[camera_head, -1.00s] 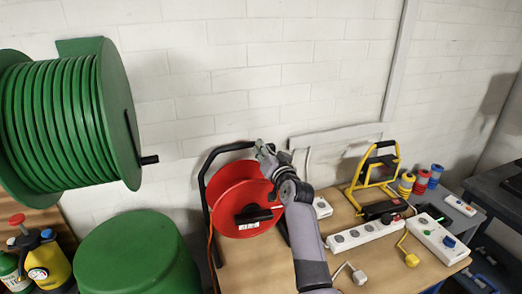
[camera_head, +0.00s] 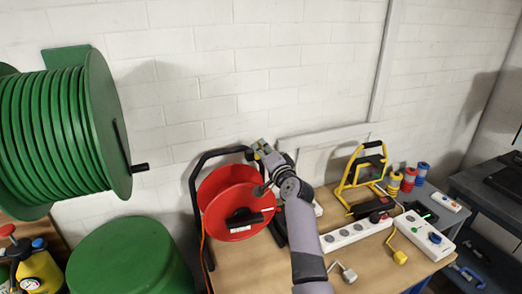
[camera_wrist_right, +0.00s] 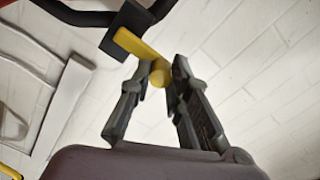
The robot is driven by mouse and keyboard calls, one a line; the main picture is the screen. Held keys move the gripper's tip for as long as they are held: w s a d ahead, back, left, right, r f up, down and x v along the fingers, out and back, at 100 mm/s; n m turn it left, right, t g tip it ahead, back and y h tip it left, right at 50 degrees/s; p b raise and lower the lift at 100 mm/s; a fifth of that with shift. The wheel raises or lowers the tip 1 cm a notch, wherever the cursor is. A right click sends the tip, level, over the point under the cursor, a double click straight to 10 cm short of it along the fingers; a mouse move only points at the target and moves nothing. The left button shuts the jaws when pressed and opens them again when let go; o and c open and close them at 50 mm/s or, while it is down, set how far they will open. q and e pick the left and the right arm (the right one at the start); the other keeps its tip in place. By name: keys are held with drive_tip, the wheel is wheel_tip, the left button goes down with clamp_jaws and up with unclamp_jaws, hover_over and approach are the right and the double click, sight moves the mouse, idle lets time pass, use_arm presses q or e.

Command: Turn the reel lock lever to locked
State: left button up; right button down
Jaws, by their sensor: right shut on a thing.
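The red cable reel (camera_head: 222,218) stands in a black tube frame (camera_head: 196,178) on the wooden bench, near the wall. In the right wrist view, a yellow lever (camera_wrist_right: 132,43) with a round yellow knob (camera_wrist_right: 160,73) sticks out from a black plate (camera_wrist_right: 123,30) on the frame. My right gripper (camera_head: 258,151), at the top right of the reel, also shows in the wrist view (camera_wrist_right: 159,80). It is shut on the knob, with one finger on each side. In the head view the lever is mostly hidden by the gripper. My left gripper is out of view.
A power strip (camera_head: 350,235), a white socket box (camera_head: 425,235) and a yellow work lamp stand (camera_head: 347,180) are on the bench to the right. A big green hose reel (camera_head: 60,130) and a green drum (camera_head: 130,262) are on the left. The wall is close behind.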

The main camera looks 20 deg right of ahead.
drive_tip(key=shift+r, duration=0.1)
idle(0.3)
drive_tip(key=c, duration=1.5)
unclamp_jaws()
drive_tip(key=shift+d, duration=0.1)
drive_tip(key=s, duration=1.2)
drive_tip(key=shift+d, duration=0.15)
